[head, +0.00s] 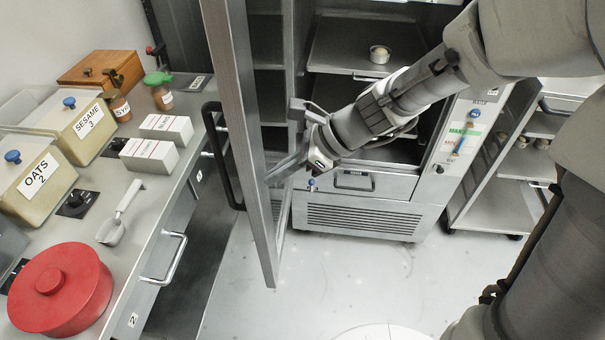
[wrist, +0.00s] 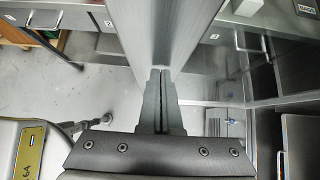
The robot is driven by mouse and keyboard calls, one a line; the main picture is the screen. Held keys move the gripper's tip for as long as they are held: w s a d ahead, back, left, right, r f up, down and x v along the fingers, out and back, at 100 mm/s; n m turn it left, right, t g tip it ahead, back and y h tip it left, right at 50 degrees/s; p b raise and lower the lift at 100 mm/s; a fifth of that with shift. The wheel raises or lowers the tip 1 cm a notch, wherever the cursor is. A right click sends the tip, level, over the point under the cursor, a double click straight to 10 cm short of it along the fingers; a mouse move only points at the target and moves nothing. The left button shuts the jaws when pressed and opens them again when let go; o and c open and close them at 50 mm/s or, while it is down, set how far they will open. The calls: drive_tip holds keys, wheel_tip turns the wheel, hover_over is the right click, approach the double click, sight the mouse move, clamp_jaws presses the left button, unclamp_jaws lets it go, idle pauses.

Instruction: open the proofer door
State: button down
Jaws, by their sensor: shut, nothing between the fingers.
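The proofer (head: 365,218) is the steel cabinet in the middle of the head view. Its tall framed door (head: 250,130) stands wide open, swung out to the left, with its black handle (head: 222,155) on the far left face. My gripper (head: 272,178) is shut and empty, with its fingertips at the inner side of the door. In the wrist view my fingers (wrist: 162,97) are together, and the door's steel frame (wrist: 172,40) rises right before their tips. I cannot tell whether they touch it. The handle is not clear in the wrist view.
A counter (head: 150,215) runs along the left, near the door, with bins, a red round tub (head: 60,288), a scoop (head: 119,213) and white boxes. A small bowl (head: 380,54) sits on a proofer shelf. A rack (head: 510,180) stands right. Floor (head: 330,280) before the proofer is clear.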

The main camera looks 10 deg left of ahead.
sight(225, 170)
drive_tip(key=a+m, duration=0.1)
drive_tip(key=a, duration=0.4)
drive_tip(key=a+m+t, duration=0.1)
drive_tip(key=a, duration=0.4)
drive_tip(key=shift+s+t, duration=0.2)
drive_tip(key=shift+t, duration=0.1)
drive_tip(key=w+a+p, duration=0.2)
drive_tip(key=a+p, duration=0.1)
drive_tip(key=a, duration=0.7)
drive_tip(key=shift+w+a, duration=0.2)
drive_tip(key=shift+d, duration=0.2)
